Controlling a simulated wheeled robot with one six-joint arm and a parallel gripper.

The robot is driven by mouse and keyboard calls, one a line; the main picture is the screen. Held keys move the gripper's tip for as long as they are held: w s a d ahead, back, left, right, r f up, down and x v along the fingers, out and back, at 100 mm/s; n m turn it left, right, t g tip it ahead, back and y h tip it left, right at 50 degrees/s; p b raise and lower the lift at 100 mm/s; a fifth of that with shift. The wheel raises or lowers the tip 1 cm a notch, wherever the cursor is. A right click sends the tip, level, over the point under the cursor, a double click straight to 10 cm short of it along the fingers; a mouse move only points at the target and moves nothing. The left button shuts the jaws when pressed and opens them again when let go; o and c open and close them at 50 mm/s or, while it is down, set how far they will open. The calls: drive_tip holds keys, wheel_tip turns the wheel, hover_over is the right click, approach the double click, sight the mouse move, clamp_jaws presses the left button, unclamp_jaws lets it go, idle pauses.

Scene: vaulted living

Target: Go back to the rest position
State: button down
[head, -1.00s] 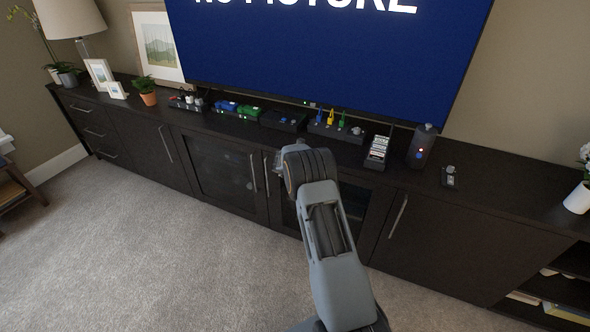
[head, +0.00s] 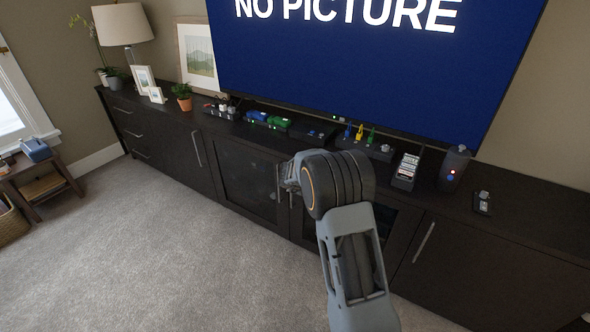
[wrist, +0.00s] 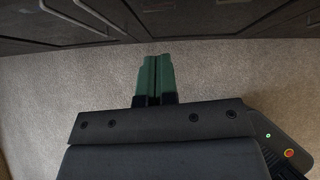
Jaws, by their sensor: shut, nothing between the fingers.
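My gripper shows in the wrist view (wrist: 154,80), its two green fingers side by side and shut with nothing between them. Below the fingers in that view is grey carpet, with dark cabinet fronts along the top edge. In the head view my arm rises from the bottom, bent, in front of the long dark sideboard (head: 235,175). The fingers are mostly hidden behind my wrist in the head view.
On the sideboard stand a lamp (head: 122,24), a potted plant (head: 183,103), a green device (head: 279,124), a card holder (head: 405,171) and a dark cylinder (head: 453,169). A television (head: 370,65) hangs behind. A side table (head: 40,185) stands left. The carpet (head: 170,240) is clear.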

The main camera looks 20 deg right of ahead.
drive_tip(key=shift+a+r, duration=0.1)
drive_tip(key=a+n+t+y, duration=0.2)
drive_tip(key=a+n+y, duration=0.45)
drive_tip(key=n, duration=0.95)
drive_tip(key=s+a+r+n+g+y+p, duration=0.1)
drive_tip(key=s+a+r+n+y+p, duration=0.25)
drive_tip(key=s+a+r+n, duration=0.55)
drive_tip(key=s+d+r+n+g+h+p, duration=0.1)
drive_tip(key=s+r+n+g+p, duration=0.3)
drive_tip(key=s+n, duration=0.5)
drive_tip(key=s+r+n+g+h+p, duration=0.15)
drive_tip(key=s+r+n+p, duration=0.3)
drive_tip(key=s+n, duration=0.5)
drive_tip(key=s+d+r+n+t+h+p, duration=0.1)
drive_tip(key=s+r+p, duration=0.3)
drive_tip(key=r, duration=0.6)
drive_tip(key=shift+s+d+r+n+t, duration=0.15)
drive_tip(key=shift+s+d+n+t, duration=0.2)
drive_tip(key=shift+s, duration=0.25)
